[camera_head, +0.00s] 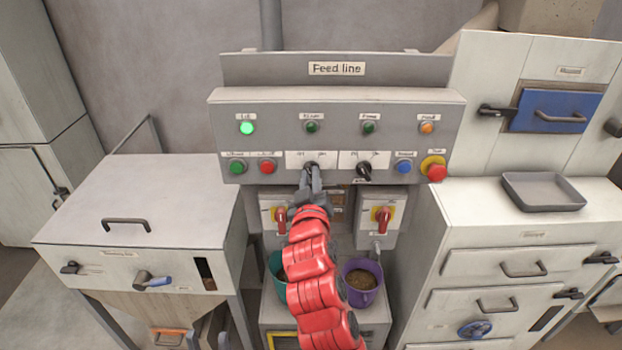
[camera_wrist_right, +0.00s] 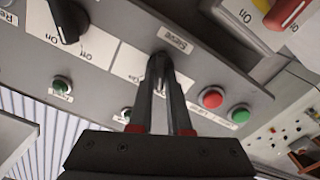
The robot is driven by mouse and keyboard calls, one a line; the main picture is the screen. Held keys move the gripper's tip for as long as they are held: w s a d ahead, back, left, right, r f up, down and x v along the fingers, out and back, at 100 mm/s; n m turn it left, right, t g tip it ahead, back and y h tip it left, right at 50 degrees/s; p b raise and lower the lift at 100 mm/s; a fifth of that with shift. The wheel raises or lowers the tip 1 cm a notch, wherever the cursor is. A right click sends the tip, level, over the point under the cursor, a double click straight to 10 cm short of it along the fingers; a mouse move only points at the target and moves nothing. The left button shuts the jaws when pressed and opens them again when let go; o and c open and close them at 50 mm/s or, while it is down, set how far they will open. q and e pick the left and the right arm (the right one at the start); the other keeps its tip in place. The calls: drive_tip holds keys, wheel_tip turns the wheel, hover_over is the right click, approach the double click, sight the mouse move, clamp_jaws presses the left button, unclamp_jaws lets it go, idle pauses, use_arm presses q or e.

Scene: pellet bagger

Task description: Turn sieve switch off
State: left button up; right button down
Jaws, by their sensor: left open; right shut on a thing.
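The sieve switch is a dark rotary knob on a white plate (camera_head: 296,160) marked Off and On, on the grey Feed line panel. My right gripper (camera_head: 312,172) comes up from below and is shut on the knob. In the right wrist view my right gripper's fingertips (camera_wrist_right: 160,65) close around the knob beside the plate (camera_wrist_right: 132,62), with the words Sieve and Off readable. The fingers cover most of the knob, so I cannot tell exactly which way it points. My left gripper is in neither view.
A second black rotary switch (camera_head: 364,171) sits just right. Green (camera_head: 237,166) and red (camera_head: 267,167) buttons are left; a blue button (camera_head: 404,166) and red emergency button (camera_head: 437,172) are right. The leftmost lamp (camera_head: 247,128) glows green. Red-handled switches (camera_head: 382,216) hang below.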

drive_tip(key=shift+f+n, duration=0.15)
drive_tip(key=shift+n, duration=0.45)
drive_tip(key=c, duration=0.9)
unclamp_jaws()
drive_tip(key=shift+o, duration=0.2)
drive_tip(key=shift+s, duration=0.25)
drive_tip(key=s+p, duration=1)
drive_tip(key=s, duration=0.7)
drive_tip(key=shift+p, duration=0.3)
